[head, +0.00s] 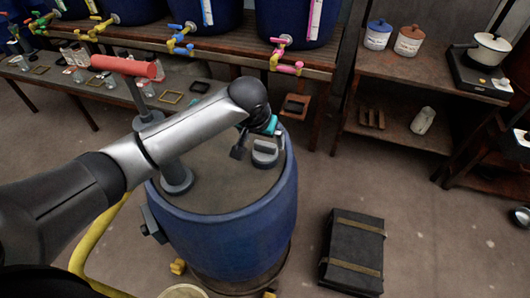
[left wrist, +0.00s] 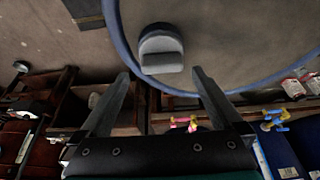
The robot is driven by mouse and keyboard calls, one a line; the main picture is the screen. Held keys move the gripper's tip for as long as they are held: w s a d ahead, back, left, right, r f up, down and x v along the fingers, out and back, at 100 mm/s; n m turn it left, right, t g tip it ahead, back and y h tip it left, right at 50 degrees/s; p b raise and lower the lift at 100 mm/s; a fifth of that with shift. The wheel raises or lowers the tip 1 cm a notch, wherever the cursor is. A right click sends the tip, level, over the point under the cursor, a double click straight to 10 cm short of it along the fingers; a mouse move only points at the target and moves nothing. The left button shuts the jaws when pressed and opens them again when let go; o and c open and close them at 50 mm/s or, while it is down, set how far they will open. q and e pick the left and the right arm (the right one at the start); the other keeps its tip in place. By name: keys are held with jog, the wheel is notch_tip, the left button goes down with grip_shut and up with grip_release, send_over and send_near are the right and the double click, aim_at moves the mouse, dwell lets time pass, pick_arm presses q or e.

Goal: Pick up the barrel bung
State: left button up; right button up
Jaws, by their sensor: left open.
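The barrel bung (head: 265,153) is a grey disc with a raised grip bar. It sits on the lid of the blue barrel (head: 235,240), near the rim on the right side. My left gripper (head: 258,143) is above the lid, close to the bung, and my arm hides part of the lid. In the left wrist view the bung (left wrist: 161,48) shows just beyond the fingertips, roughly centred between them. The left gripper (left wrist: 161,73) is open and holds nothing. The bung appears clear of both fingers. My right gripper is not in view.
A post with a red handle (head: 124,66) rises from the lid's left side. A black case (head: 353,252) lies on the floor at right. Blue vats with coloured taps stand on a wooden bench (head: 230,42) behind. Floor right of the barrel is mostly free.

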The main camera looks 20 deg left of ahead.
aim_at(264, 145)
pick_arm(q)
jog(key=b+x, duration=0.1)
jog(key=x, duration=0.4)
jog(key=shift+a+b, duration=0.15)
jog(key=shift+b, duration=0.25)
jog(key=c, duration=1.2)
